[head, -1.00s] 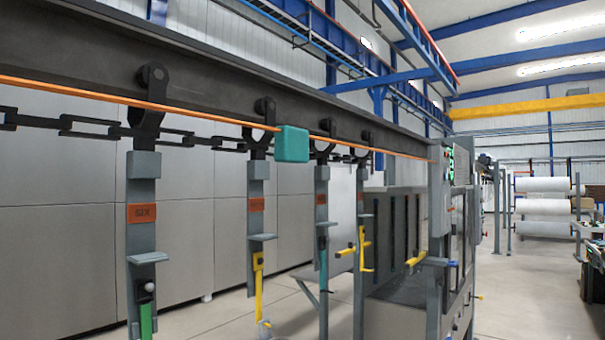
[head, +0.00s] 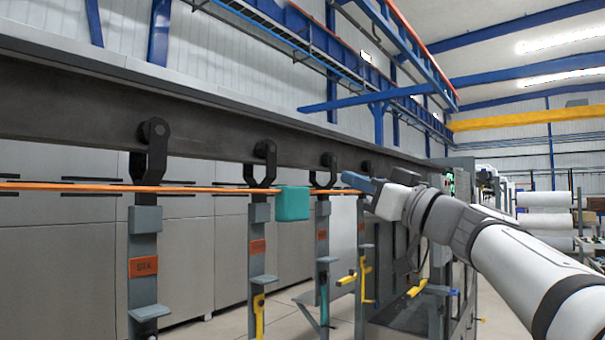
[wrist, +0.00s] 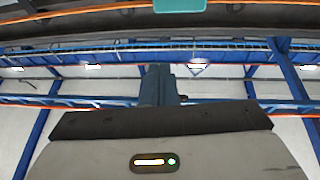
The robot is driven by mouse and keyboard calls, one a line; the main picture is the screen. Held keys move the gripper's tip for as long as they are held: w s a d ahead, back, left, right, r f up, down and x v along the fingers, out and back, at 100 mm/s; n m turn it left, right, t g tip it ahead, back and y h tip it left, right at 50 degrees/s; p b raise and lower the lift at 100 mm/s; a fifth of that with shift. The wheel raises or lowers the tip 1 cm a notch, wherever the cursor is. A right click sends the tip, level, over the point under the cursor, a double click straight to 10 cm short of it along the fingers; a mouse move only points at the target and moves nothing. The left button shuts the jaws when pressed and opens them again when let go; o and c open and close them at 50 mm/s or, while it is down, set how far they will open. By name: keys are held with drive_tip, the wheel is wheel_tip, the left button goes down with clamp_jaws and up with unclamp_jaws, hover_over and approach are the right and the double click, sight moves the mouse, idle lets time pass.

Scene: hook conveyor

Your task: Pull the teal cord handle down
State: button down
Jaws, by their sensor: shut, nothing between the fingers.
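The teal cord handle (head: 292,203) is a block on the orange cord (head: 90,187), in front of the row of hangers in the head view. Its underside also shows at the top edge of the wrist view (wrist: 180,5). My gripper (head: 350,180) reaches in from the right, with its blue-grey fingers pointing left. The fingertips are to the right of the handle and a little higher in the picture, with a visible gap. In the wrist view the fingers (wrist: 156,85) are together and empty. The depth between fingertips and handle is hard to judge.
Several grey hangers (head: 143,260) with orange tags hang from trolleys on the dark overhead beam (head: 90,105). Grey cabinets (head: 60,260) stand behind. A grey machine frame (head: 440,290) stands beyond, partly hidden by my arm. Blue steelwork (head: 375,103) runs above.

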drive_tip(key=s+a+n+g+y, duration=0.1)
drive_tip(key=n+g, duration=0.1)
wheel_tip(320, 180, up, 4)
drive_tip(key=p, duration=0.3)
hover_over(293, 204)
drive_tip(key=d, duration=0.2)
drive_tip(key=f, duration=0.4)
drive_tip(key=shift+w+d, duration=0.15)
drive_tip(key=shift+w, duration=0.25)
